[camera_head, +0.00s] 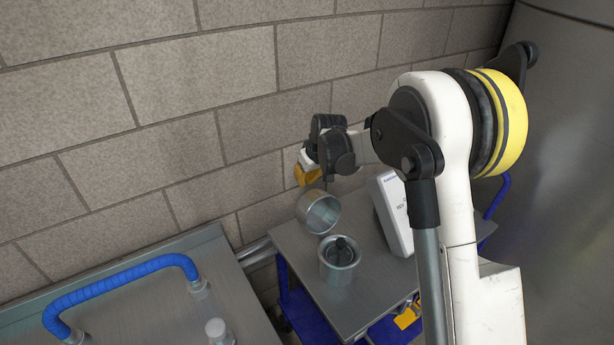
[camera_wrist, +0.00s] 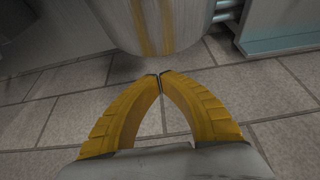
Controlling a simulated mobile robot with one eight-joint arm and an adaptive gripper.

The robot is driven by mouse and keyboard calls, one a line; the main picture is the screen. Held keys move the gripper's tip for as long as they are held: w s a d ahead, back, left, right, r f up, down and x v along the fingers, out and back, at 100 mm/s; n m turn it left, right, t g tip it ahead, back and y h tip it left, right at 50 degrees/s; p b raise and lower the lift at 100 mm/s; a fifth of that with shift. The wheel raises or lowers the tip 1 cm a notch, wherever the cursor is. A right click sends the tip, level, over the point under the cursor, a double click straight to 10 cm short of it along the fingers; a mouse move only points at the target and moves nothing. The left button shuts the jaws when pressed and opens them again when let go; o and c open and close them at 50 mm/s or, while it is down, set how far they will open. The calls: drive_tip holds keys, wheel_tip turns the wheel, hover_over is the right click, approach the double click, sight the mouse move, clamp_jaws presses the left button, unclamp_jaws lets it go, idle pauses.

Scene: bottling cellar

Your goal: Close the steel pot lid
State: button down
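The steel pot (camera_head: 338,272) stands upright on a metal trolley top, with a dark object showing in its mouth. Its lid (camera_head: 318,212) stands raised and tilted open at the back left of the pot, its hollow side facing the camera. My gripper (camera_head: 307,174) is above and behind the lid, close to the wall. In the wrist view its yellow fingers (camera_wrist: 160,75) meet at the tips with nothing between them. A curved steel surface, likely the lid (camera_wrist: 125,22), lies just beyond the fingertips and reflects them in yellow; I cannot tell if they touch.
A white box or sign (camera_head: 391,212) stands right of the pot on the trolley top (camera_head: 377,283). A brick wall (camera_head: 190,130) runs behind. A steel bench (camera_head: 165,300) with a blue-gripped handle (camera_head: 115,280) is at the left. A large steel body (camera_head: 570,150) stands at the right.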

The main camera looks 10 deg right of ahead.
drive_tip(key=shift+s+d+r, duration=0.2)
drive_tip(key=shift+s, duration=0.3)
drive_tip(key=shift+s+d+r, duration=0.15)
drive_tip(key=shift+s+d, duration=0.1)
drive_tip(key=shift+s, duration=0.25)
drive_tip(key=shift+s+d+r, duration=0.2)
drive_tip(key=shift+s, duration=0.3)
drive_tip(key=shift+s, duration=0.1)
